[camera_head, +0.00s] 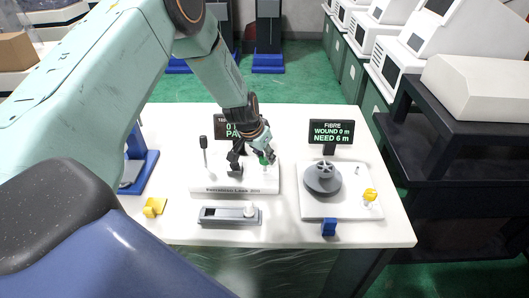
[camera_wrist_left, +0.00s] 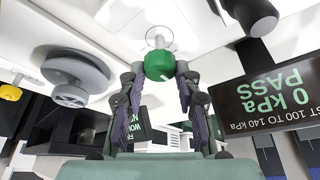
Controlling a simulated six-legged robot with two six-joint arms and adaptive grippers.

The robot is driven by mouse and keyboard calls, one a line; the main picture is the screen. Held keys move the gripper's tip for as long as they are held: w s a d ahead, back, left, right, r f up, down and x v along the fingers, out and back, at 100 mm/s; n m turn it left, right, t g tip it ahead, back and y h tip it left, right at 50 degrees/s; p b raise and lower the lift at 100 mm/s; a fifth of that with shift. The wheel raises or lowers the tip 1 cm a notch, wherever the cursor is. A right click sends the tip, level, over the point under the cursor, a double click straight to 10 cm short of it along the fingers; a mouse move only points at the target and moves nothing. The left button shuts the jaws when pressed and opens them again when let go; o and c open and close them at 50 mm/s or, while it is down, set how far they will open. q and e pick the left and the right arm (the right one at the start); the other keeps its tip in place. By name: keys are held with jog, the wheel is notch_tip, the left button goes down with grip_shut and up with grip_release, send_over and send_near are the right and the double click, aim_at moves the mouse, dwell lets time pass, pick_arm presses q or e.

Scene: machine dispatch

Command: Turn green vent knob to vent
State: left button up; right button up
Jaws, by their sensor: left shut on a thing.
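The green vent knob (camera_wrist_left: 160,66) sits between the two fingers of my left gripper (camera_wrist_left: 160,78) in the left wrist view, with a pale pointer line on its face. The fingers are closed on its sides. In the head view my left gripper (camera_head: 252,158) reaches down over the white leak-test unit (camera_head: 210,184), and a small part of the green knob (camera_head: 264,161) shows beside a finger. The unit's dark display (camera_wrist_left: 275,97) reads 0 kPa PASS, upside down in the wrist view. Which label the pointer faces cannot be read. My right gripper is out of view.
A black-topped lever (camera_head: 203,146) stands left on the unit. A grey fixture (camera_head: 230,215) lies in front. The fibre station (camera_head: 310,205) with its spool (camera_head: 323,178) and display (camera_head: 331,133) stands right. A yellow piece (camera_head: 154,207) and a blue block (camera_head: 329,228) are near the table front.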

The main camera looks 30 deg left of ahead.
pick_arm(q)
jog(key=o, duration=1.2)
jog(key=shift+s, duration=0.1)
jog(key=shift+c, duration=0.2)
jog(key=v, duration=1.2)
